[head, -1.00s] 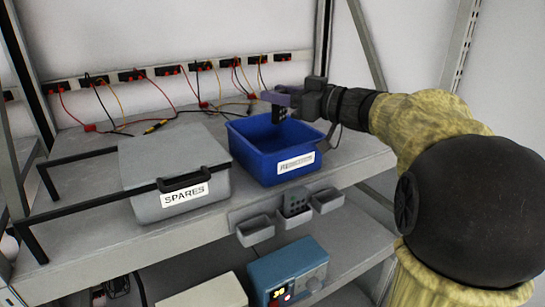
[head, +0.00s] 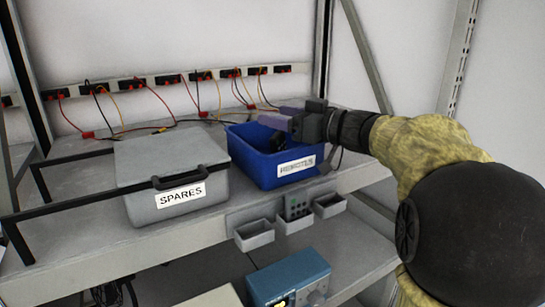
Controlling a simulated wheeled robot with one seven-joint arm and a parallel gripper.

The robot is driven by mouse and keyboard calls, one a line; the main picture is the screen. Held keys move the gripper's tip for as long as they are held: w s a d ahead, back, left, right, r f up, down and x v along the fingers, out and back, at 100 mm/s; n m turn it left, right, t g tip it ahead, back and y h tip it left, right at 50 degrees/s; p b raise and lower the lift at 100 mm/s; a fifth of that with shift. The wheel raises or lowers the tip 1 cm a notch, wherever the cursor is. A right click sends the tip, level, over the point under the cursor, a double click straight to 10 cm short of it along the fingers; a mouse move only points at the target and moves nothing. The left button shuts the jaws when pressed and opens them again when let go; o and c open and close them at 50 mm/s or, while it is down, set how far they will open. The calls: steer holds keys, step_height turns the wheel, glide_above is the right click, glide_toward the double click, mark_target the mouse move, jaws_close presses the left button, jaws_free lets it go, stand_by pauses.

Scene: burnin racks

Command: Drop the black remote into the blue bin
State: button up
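The blue bin (head: 246,158) stands on the upper shelf with a white label on its front; the label text is hard to read. My gripper (head: 281,117) is over the bin, its two purple fingers spread apart, so it looks open. The black remote (head: 279,143) shows as a dark shape below the fingers, inside the bin and apart from the gripper. Its lower part is hidden by the bin's front wall, so I cannot tell how it rests.
A grey lidded box (head: 170,180) marked SPARES stands left of the bin. Small grey holders (head: 255,235) hang on the shelf edge, the middle one with a dark keypad-like item (head: 296,208). A blue instrument (head: 288,278) sits below. Wires run along the back wall.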

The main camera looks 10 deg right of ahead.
steer(key=b+v, duration=0.6)
steer(key=v, duration=1.1)
steer(key=shift+s, duration=0.2)
